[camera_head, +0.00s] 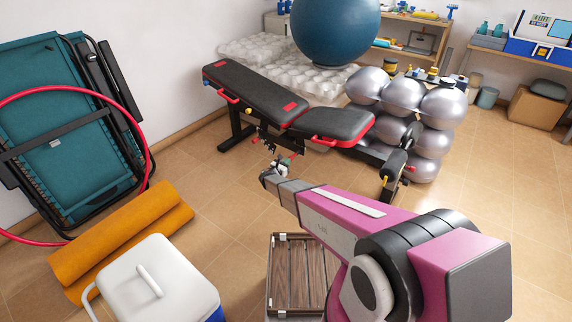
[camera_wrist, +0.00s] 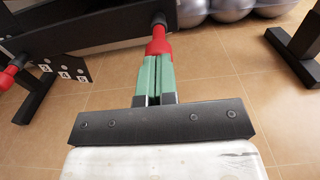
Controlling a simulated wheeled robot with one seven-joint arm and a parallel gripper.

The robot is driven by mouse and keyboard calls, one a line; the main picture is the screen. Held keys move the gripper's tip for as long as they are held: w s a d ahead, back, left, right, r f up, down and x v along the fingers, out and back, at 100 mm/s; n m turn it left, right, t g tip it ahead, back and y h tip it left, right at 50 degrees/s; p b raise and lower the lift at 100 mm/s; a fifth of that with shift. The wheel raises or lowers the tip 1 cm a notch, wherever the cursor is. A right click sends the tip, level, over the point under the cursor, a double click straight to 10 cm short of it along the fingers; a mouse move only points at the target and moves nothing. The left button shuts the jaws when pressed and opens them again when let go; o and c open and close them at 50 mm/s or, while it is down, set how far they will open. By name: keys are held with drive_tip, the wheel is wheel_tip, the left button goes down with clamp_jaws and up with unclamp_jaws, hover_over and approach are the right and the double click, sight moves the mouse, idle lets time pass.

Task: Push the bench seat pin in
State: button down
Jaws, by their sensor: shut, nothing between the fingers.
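The weight bench has a black padded backrest (camera_head: 258,92) and a black seat (camera_head: 335,123) with red edging, and stands in the middle of the room. My gripper (camera_head: 291,157) is low beside the bench frame, under the seat. In the wrist view, my green fingers (camera_wrist: 157,62) are together, with nothing held between them. Their tips are right at a red knob (camera_wrist: 158,40) on the black bench frame (camera_wrist: 90,28), which looks like the seat pin. The knob lines up with the fingers and seems to touch them. How deep the pin sits is hidden.
Another red knob (camera_wrist: 9,76) and a numbered plate (camera_wrist: 62,70) are at the left of the wrist view. Silver balls (camera_head: 403,95) are stacked behind the bench. A white cooler (camera_head: 155,280) and a wooden crate (camera_head: 296,270) stand in front; floor between is clear.

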drive_tip(key=shift+w+d, duration=0.25)
drive_tip(key=shift+w, duration=0.05)
